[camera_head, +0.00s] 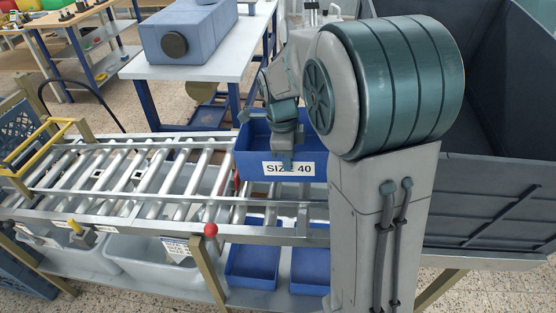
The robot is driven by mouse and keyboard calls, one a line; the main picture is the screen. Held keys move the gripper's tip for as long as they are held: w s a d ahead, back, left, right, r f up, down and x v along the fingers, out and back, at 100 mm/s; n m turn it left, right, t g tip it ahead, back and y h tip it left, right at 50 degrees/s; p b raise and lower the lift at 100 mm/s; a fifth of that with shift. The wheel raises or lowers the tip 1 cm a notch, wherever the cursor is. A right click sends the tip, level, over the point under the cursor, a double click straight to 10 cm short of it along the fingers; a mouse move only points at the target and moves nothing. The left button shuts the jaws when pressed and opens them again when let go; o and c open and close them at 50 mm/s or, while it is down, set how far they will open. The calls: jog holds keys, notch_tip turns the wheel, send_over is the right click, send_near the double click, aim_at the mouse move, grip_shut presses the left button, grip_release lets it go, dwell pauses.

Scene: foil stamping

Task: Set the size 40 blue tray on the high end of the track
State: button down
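The blue tray (253,151) carries a white "SIZE 40" label on its near wall and looks level, at the right part of the roller track (130,170). My gripper (287,158) points down at the tray's near wall. One finger lies in front of the wall and covers part of the label; the other is hidden behind it, and the gripper looks shut on the wall. I cannot tell whether the tray's underside touches the rollers. My arm hides the tray's right side and the track's right end.
Two more blue trays (251,266) sit below the track, beside pale grey bins (150,260). A red knob (210,230) stands on the near rail. A yellow frame (38,145) crosses the left end. A large dark bin (495,195) is at right, a white table (215,62) behind.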

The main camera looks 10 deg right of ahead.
jog(key=shift+a+r, duration=0.1)
jog(key=shift+a, duration=0.15)
jog(key=shift+s+d+f+b, duration=0.1)
jog(key=shift+d+f+b, duration=0.1)
jog(key=shift+f+b, duration=1.2)
jog(key=shift+s+d+f+b, duration=0.15)
jog(key=shift+f+b, duration=0.65)
jog(key=shift+f, duration=1.05)
jog(key=c, duration=1.5)
grip_release()
jog(key=shift+c, duration=0.2)
notch_tip(320, 180, up, 10)
jog(key=p, duration=0.8)
send_over(288, 177)
